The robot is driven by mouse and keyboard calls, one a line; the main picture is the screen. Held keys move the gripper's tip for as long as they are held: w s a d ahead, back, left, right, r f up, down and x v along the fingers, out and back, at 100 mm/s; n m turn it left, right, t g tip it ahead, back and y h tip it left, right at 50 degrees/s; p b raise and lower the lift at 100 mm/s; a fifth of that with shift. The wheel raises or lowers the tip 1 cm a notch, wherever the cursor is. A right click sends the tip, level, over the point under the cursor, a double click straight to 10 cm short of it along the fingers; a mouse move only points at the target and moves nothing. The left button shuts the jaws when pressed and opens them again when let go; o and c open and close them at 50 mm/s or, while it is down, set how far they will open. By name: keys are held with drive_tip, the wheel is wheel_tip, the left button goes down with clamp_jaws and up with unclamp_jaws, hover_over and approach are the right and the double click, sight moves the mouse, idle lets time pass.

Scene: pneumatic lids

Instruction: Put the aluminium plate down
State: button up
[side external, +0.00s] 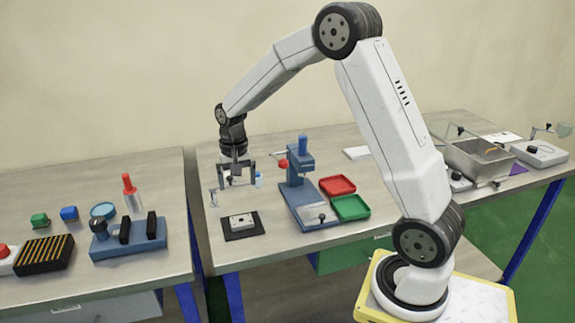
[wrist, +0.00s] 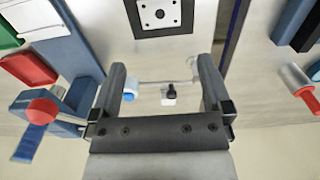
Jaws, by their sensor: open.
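The aluminium plate (side external: 241,221), a small light block with a hole in its middle, lies flat on a black square mat (side external: 230,235). In the wrist view the plate (wrist: 159,13) shows at the top edge, partly cut off, framed by the mat (wrist: 163,33). My gripper (side external: 238,188) is above and a little behind the plate, apart from it. Its two fingers are spread, and in the wrist view the gripper (wrist: 161,72) has nothing between its fingertips.
A blue press with a red knob (side external: 298,170) stands right of the mat, with red (side external: 337,186) and green (side external: 350,207) trays beside it. Small fittings stand behind the gripper. A gap separates the left table, which holds a blue fixture (side external: 128,241). Bench left of the press is mostly clear.

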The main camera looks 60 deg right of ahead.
drive_tip(key=s+a+f+n+t, duration=0.2)
drive_tip(key=s+a+n, duration=0.7)
drive_tip(key=s, duration=0.7)
drive_tip(key=a, duration=0.3)
drive_tip(key=shift+t, duration=0.3)
